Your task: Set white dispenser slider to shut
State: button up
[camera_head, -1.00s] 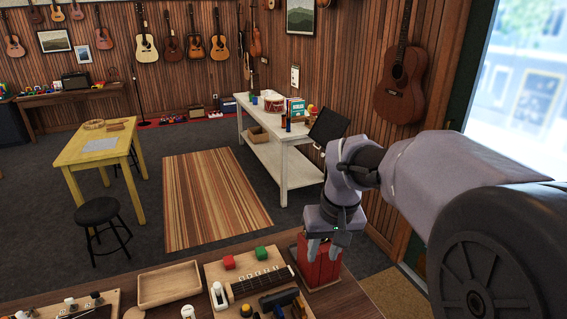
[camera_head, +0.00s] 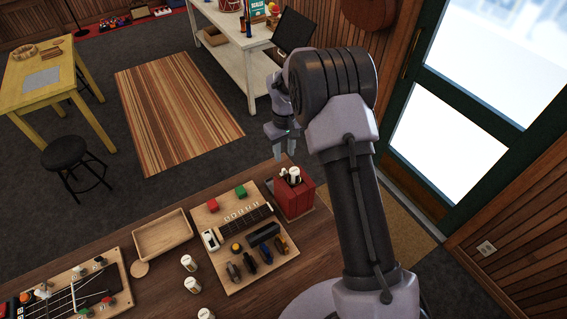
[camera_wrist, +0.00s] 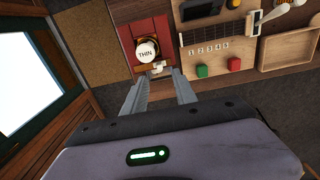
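My gripper (camera_head: 284,152) is open and empty, above and behind the red box. Its two fingers are apart in the wrist view (camera_wrist: 160,76). The red box (camera_head: 296,200) stands at the far right end of the wooden bench. It also shows in the wrist view (camera_wrist: 123,36), with a white round cap (camera_wrist: 147,50) marked "THIN" on it. A small white part (camera_wrist: 158,68) lies just below the cap, close to the fingertips.
The tool board (camera_head: 269,281) holds a fretboard piece, a green block (camera_head: 240,192), a red block (camera_head: 213,205) and several tools. An empty wooden tray (camera_head: 162,237) and small white-capped bottles (camera_head: 189,263) are to its left. A glass door is on the right.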

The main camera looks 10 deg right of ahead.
send_over(284, 169)
jog(key=f, duration=0.5)
jog(key=shift+w+f+p, duration=0.15)
jog(key=shift+w+p, duration=0.15)
jog(key=shift+p, duration=0.05)
jog(key=f, duration=0.1)
jog(key=s+f, duration=0.1)
jog(key=f, duration=0.1)
jog(key=shift+s, duration=0.1)
jog(key=shift+w+f, duration=0.4)
jog(key=shift+f, duration=0.15)
jog(key=shift+s, duration=0.15)
jog(key=shift+r, duration=0.1)
jog(key=c, duration=0.3)
grip_shut()
